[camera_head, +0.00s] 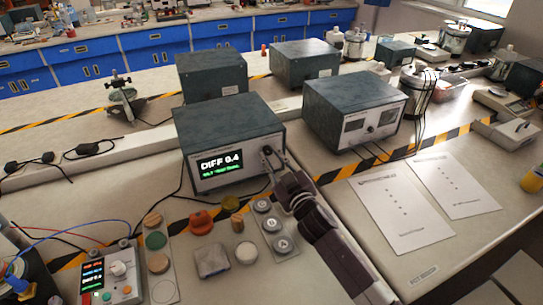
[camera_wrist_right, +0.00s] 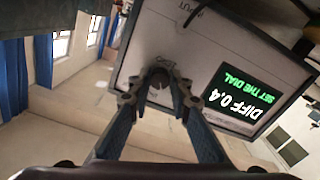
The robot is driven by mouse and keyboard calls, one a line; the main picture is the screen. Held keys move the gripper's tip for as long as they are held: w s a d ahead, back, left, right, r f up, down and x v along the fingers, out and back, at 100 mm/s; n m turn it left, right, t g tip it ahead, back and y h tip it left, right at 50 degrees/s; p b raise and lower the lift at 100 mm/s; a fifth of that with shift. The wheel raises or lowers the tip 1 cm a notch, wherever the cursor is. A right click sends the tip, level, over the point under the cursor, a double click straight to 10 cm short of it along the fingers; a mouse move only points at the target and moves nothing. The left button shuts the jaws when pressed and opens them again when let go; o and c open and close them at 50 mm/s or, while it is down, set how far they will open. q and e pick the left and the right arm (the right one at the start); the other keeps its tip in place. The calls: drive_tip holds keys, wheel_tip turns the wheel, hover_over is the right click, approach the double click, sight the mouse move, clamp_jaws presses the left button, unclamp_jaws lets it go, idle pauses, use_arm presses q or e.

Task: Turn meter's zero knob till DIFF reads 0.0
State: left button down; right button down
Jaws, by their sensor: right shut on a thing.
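The meter (camera_head: 228,128) is a grey box with a dark top and a pale front panel. Its black display (camera_head: 221,164) reads DIFF 0.4, with a smaller green line below. In the right wrist view the display (camera_wrist_right: 240,98) also reads DIFF 0.4, with SET THE DIAL in green. My right gripper (camera_head: 268,155) is at the right part of the meter's front. In the right wrist view my right gripper (camera_wrist_right: 158,78) is shut around the zero knob (camera_wrist_right: 158,94), which the fingers mostly hide. My left gripper is not in view.
A second box instrument (camera_head: 355,105) stands to the right. In front lie a panel with several round buttons (camera_head: 272,230), an orange knob (camera_head: 201,222) and a small device with a lit display (camera_head: 108,275). Paper sheets (camera_head: 402,215) lie at right. Black cables run along the bench.

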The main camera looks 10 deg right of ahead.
drive_tip(key=n, duration=0.4)
drive_tip(key=shift+n, duration=2.1)
drive_tip(key=c, duration=1.8)
unclamp_jaws()
drive_tip(key=shift+o, duration=0.2)
drive_tip(key=shift+s+d, duration=0.1)
drive_tip(key=shift+s, duration=0.1)
drive_tip(key=s+d, duration=0.2)
drive_tip(key=s, duration=0.9)
drive_tip(key=shift+s, duration=0.2)
drive_tip(key=shift+d+r+p, duration=0.1)
drive_tip(key=shift+r+p, duration=0.05)
drive_tip(key=shift+p, duration=0.2)
